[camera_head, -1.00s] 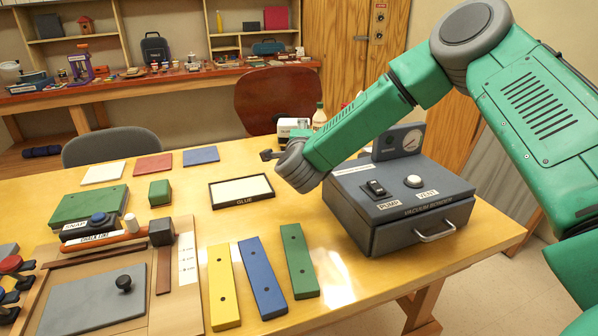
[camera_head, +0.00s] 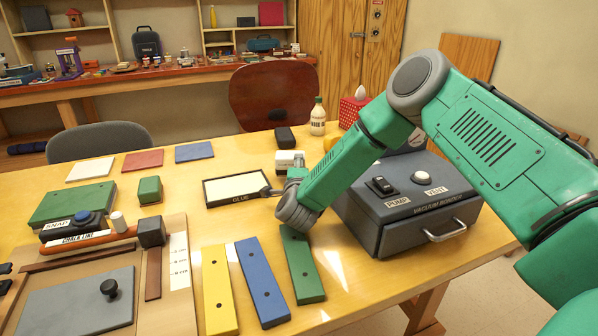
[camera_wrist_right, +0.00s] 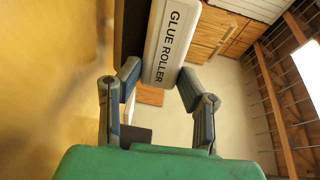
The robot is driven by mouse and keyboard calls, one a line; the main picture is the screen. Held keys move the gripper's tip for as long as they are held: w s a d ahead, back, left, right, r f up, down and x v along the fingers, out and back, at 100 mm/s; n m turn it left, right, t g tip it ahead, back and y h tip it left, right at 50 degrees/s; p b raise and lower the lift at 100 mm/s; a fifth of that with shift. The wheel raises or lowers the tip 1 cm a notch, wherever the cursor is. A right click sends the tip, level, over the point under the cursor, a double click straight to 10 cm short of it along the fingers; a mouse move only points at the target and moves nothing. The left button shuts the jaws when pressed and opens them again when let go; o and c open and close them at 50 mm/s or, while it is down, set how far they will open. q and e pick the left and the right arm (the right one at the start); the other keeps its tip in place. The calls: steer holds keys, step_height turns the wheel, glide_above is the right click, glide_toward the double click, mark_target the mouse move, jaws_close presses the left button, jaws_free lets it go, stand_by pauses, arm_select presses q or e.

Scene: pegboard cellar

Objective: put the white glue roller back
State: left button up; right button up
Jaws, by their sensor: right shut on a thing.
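The white glue roller (camera_head: 288,160) has a dark printed label in the head view. In the right wrist view the white body, lettered GLUE ROLLER (camera_wrist_right: 167,42), stands between the fingers of my right gripper (camera_wrist_right: 158,88). My right gripper (camera_head: 280,184) is shut on it in the head view, beside the right edge of the black-framed tray labelled GLUE (camera_head: 238,202). The wrist and forearm hide part of the roller's underside, so I cannot tell its clearance above the table.
The grey vacuum bonder (camera_head: 385,240) stands right of my wrist. Yellow, blue and green strips (camera_head: 302,270) lie in front. A black block (camera_head: 284,139) and a glue bottle (camera_head: 318,117) stand behind. Table is bare between the tray and the green block (camera_head: 150,190).

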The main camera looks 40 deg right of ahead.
steer(key=shift+f, duration=0.4)
steer(key=shift+d+f, duration=0.1)
steer(key=shift+d, duration=0.1)
steer(key=o, duration=1.1)
steer(key=shift+d+f, duration=0.15)
steer(key=shift+d, duration=0.1)
steer(key=shift+a+r, duration=0.2)
steer(key=shift+a, duration=0.25)
steer(key=v, duration=1.1)
steer(key=shift+s+a, duration=0.1)
steer(key=shift+s, duration=0.3)
